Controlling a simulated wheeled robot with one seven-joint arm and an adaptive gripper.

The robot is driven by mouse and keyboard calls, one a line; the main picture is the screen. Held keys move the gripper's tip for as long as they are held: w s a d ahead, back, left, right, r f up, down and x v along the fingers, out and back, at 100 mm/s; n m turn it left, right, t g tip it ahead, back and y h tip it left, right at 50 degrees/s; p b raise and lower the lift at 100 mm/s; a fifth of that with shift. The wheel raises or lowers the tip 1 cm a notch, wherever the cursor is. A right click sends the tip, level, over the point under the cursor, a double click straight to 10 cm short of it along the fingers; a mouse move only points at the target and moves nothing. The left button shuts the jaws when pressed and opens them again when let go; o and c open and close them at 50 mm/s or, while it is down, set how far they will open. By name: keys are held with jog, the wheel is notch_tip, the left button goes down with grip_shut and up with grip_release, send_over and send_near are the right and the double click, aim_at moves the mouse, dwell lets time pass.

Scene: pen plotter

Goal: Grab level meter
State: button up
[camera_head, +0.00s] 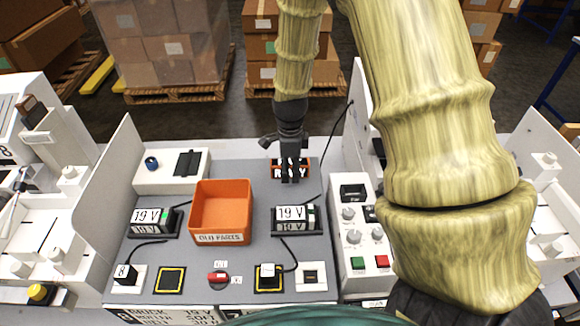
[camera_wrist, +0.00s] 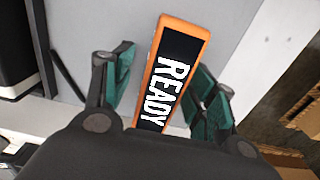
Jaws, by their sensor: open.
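An orange-framed block with a black face reading "READY" (camera_head: 276,172) lies on the grey worktop near its back edge. It fits the level meter best, though no label names it so. It also shows in the wrist view (camera_wrist: 181,48), lying between the fingers. My gripper (camera_head: 290,176) is over the block and hides part of it in the head view. In the wrist view, my gripper (camera_wrist: 164,90) is open, with one green-padded finger on each side of the block. A gap shows on the left; on the right, the finger is close, and contact cannot be told.
An orange bin labelled "OLD PARTS" (camera_head: 221,208) stands to the left front. A 19 V unit (camera_head: 296,219) sits in front of my gripper, with cables nearby. A white control box (camera_head: 354,240) and an upright panel stand on the right. A white box (camera_head: 172,171) stands at the left back.

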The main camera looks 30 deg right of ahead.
jog(key=shift+w+f, duration=0.1)
jog(key=c, duration=1.2)
